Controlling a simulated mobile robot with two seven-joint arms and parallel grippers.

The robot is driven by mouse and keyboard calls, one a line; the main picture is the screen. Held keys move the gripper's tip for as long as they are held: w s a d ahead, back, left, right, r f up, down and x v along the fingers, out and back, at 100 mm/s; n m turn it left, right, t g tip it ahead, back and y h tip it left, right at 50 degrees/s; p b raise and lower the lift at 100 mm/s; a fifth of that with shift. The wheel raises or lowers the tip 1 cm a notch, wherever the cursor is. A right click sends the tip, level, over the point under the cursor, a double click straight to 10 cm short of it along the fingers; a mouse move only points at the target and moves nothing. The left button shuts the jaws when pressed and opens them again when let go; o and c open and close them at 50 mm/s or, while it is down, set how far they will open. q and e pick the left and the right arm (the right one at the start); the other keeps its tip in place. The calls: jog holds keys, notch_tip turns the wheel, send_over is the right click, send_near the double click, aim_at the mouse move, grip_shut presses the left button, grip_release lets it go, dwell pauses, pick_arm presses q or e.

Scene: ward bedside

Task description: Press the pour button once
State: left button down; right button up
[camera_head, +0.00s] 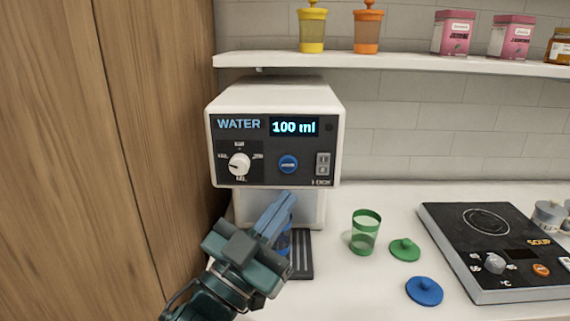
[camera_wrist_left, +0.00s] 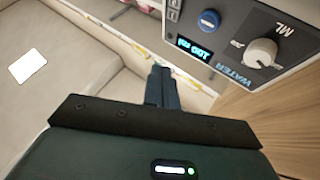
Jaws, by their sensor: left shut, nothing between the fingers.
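The white water dispenser (camera_head: 275,100) has a dark front panel, and its display (camera_head: 294,127) reads "100 ml". The blue round pour button (camera_head: 288,164) is at the panel's lower middle, right of a white knob (camera_head: 239,164). The button also shows in the left wrist view (camera_wrist_left: 208,20). My left gripper (camera_head: 290,198) is shut and empty, with its fingertips just below the panel and button, apart from the button in the picture. In the left wrist view the fingers (camera_wrist_left: 160,72) are together. My right gripper is out of view.
A blue cup (camera_head: 285,243) stands under the dispenser by the drip tray (camera_head: 301,262), partly hidden by my gripper. A rocker switch (camera_head: 323,164) is right of the button. A green glass (camera_head: 365,234), green lid (camera_head: 405,250), blue lid (camera_head: 425,291) and soup cooker (camera_head: 470,285) stand to the right.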

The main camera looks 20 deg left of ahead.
pick_arm(q)
send_near(295, 160)
jog(key=shift+s+d+r+x, duration=0.1)
jog(key=shift+d+x, duration=0.05)
jog(key=shift+x, duration=0.7)
jog(key=shift+s+d+r+x, duration=0.1)
jog(key=shift+d+x, duration=0.05)
jog(key=shift+x, duration=0.65)
jog(key=shift+s+d+r+x, duration=0.1)
jog(key=shift+s+d+x, duration=0.05)
jog(key=shift+x, duration=0.7)
jog(key=shift+w, duration=0.1)
jog(key=shift+w+a, duration=0.1)
jog(key=shift+w, duration=0.25)
jog(key=shift+w+a, duration=0.15)
jog(key=shift+w, duration=0.2)
dwell(0.8)
jog(key=shift+s+p, duration=0.1)
jog(key=shift+p, duration=0.2)
jog(key=shift+s+d, duration=0.25)
jog(key=shift+s, duration=0.45)
jog(key=shift+s+d+p, duration=0.15)
jog(key=shift+s+d, duration=0.1)
jog(key=shift+s, duration=0.55)
jog(key=shift+s+d+p, duration=0.1)
jog(key=shift+s+d, duration=0.1)
jog(key=shift+s, duration=0.6)
jog(key=shift+s+d+p, duration=0.15)
jog(key=shift+s+d, duration=0.1)
jog(key=shift+s, duration=0.55)
